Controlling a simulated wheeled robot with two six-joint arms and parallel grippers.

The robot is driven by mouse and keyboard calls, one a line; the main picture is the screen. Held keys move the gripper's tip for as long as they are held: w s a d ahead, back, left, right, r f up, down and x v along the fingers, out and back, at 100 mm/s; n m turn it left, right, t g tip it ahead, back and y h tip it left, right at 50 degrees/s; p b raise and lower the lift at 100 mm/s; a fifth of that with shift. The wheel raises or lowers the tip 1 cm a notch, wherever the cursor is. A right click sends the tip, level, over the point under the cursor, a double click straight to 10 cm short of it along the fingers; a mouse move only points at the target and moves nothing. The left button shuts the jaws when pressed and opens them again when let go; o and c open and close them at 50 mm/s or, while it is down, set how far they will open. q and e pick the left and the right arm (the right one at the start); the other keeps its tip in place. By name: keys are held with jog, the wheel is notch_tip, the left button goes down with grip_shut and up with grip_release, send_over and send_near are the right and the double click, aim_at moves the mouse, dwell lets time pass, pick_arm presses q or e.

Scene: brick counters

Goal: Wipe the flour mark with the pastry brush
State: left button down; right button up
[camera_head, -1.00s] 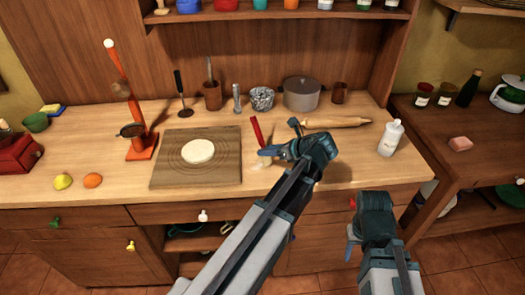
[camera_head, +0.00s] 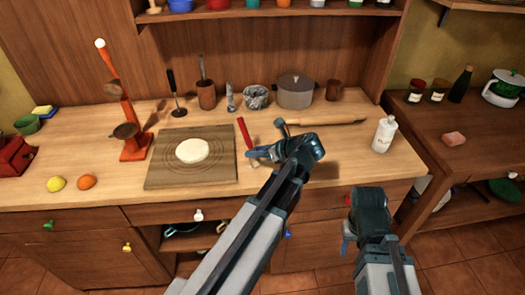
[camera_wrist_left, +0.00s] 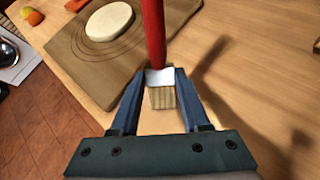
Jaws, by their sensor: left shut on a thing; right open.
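The pastry brush has a red handle (camera_head: 245,131), a white ferrule (camera_wrist_left: 160,77) and pale bristles (camera_wrist_left: 161,98). My left gripper (camera_head: 258,153) is shut on it just right of the pastry board. In the left wrist view the gripper's blue fingers (camera_wrist_left: 158,88) close around the ferrule, with the handle pointing up the picture and the bristles toward the wrist. I cannot make out the flour mark now; the gripper and arm cover part of the counter there. My right gripper (camera_head: 347,236) is open and empty in front of the counter's drawers.
The wooden board (camera_head: 160,173) with a round of dough (camera_head: 193,150) lies left of the brush. A rolling pin (camera_head: 325,122) lies behind my left gripper. A white bottle (camera_head: 384,135) stands at the right. A pot (camera_head: 296,93) stands at the back.

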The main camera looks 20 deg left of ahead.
pick_arm(q)
jog(key=shift+s+a, duration=0.3)
jog(key=shift+a, duration=0.25)
jog(key=shift+a, duration=0.1)
jog(key=shift+s+a, duration=0.5)
jog(key=shift+a, duration=0.25)
jog(key=shift+s+a, duration=0.5)
jog(key=shift+a, duration=0.2)
notch_tip(320, 180, up, 6)
jog(key=p, duration=0.6)
notch_tip(320, 180, up, 3)
jog(key=p, duration=0.3)
